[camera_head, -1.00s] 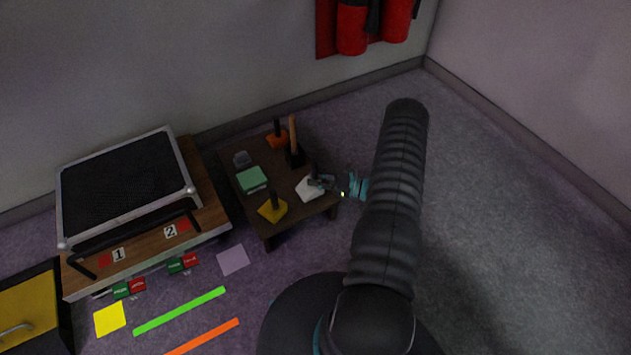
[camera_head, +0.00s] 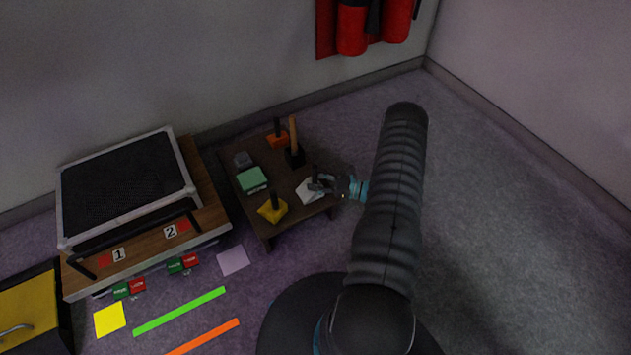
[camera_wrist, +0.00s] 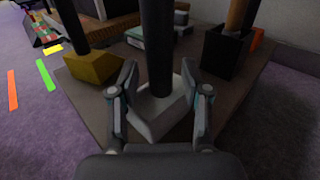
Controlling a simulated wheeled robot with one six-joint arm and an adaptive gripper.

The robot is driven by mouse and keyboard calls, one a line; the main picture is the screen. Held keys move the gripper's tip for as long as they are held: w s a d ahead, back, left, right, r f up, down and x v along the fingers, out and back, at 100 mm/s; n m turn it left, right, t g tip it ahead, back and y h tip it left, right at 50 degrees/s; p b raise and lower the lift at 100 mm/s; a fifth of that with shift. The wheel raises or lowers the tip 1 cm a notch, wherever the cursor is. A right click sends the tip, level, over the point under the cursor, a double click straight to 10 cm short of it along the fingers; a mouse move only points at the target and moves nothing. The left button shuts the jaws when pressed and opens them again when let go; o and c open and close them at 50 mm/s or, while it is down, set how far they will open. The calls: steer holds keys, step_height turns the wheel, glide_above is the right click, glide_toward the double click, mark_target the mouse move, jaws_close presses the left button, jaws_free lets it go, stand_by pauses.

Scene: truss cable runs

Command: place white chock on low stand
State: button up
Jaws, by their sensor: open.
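The white chock (camera_head: 308,190) sits on the low dark brown stand (camera_head: 240,206), near its right front corner. It has a dark upright post, which shows large in the wrist view, rising from the white block (camera_wrist: 156,113). My gripper (camera_head: 318,184) is at the chock, coming in from the right. In the wrist view my gripper (camera_wrist: 160,88) is open, with one finger on each side of the post, just above the block. I cannot tell whether a finger touches the post.
A yellow chock (camera_head: 272,209), a green block (camera_head: 252,179), a grey piece (camera_head: 242,159), an orange chock (camera_head: 278,139) and a black holder (camera_head: 295,157) with a brown handle share the stand. A wooden platform (camera_head: 205,190) with a mesh-topped box stands left. Floor at right is clear.

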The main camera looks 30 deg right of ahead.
steer(key=v, duration=1.2)
steer(key=a+r+n+g+h, duration=0.2)
steer(key=a+r+n+g, duration=0.5)
steer(key=r, duration=0.7)
steer(key=a+r+n+g+h, duration=0.1)
steer(key=a+r+n+g, duration=0.3)
steer(key=a+r+n, duration=0.7)
steer(key=s+a+r+n+t+h, duration=0.2)
steer(key=s+a+r+n+h, duration=0.2)
steer(key=s+r, duration=0.5)
steer(key=s+a+r+n+t+h, duration=0.2)
steer(key=s+a+r+n+h, duration=0.2)
steer(key=s+r, duration=0.6)
steer(key=shift+s+a+r+n+h+b, duration=0.2)
steer(key=shift+a+r+n+h+b, duration=0.25)
steer(key=shift+r+h, duration=0.55)
steer(key=shift+a+f, duration=0.1)
steer(key=shift+a, duration=0.05)
